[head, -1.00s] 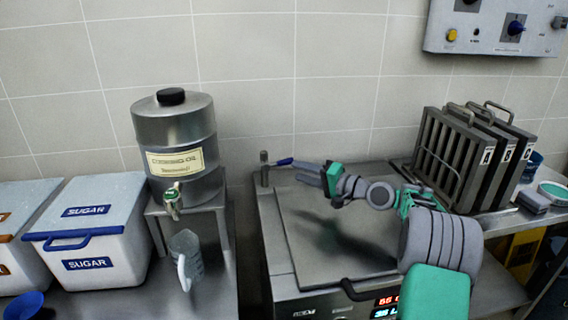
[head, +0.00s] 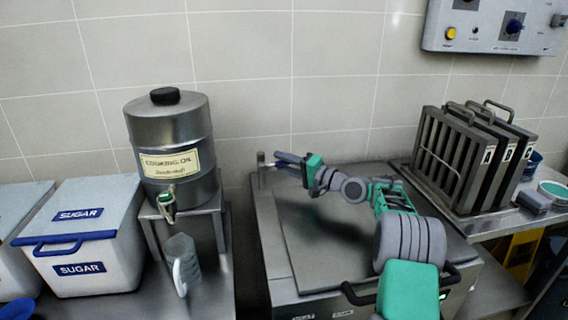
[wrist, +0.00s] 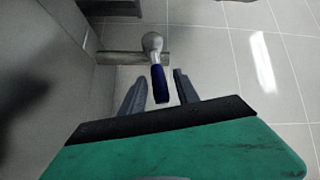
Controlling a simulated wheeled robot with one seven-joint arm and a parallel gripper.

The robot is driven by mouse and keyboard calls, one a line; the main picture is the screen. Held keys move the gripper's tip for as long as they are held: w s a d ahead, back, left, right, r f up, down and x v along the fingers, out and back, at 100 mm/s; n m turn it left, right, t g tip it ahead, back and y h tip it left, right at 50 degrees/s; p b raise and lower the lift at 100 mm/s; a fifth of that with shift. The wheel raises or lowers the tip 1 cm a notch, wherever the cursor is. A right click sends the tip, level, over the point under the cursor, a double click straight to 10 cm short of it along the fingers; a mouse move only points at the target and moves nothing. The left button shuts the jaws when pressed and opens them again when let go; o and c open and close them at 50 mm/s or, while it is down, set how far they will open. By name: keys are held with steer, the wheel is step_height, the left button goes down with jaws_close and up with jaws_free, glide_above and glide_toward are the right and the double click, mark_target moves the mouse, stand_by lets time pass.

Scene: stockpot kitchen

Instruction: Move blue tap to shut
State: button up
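The blue tap (wrist: 157,77) shows in the wrist view as a lever with a blue grip on a round metal joint, set on a metal pipe. Its blue end lies between the two fingers of my gripper (wrist: 154,90), which are apart with gaps on both sides. In the head view my gripper (head: 277,161) is at the back left corner of the steel cooker, beside the tap's metal post (head: 261,162). The blue grip is mostly hidden by the fingers there.
The flat steel lid (head: 335,235) lies under my arm. A cooking oil dispenser (head: 172,140) and a jug (head: 182,262) stand to the left, with a sugar bin (head: 85,235) beyond. Upright slatted racks (head: 465,160) stand at the right. The tiled wall is behind.

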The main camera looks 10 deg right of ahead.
jaws_close()
stand_by(1.2)
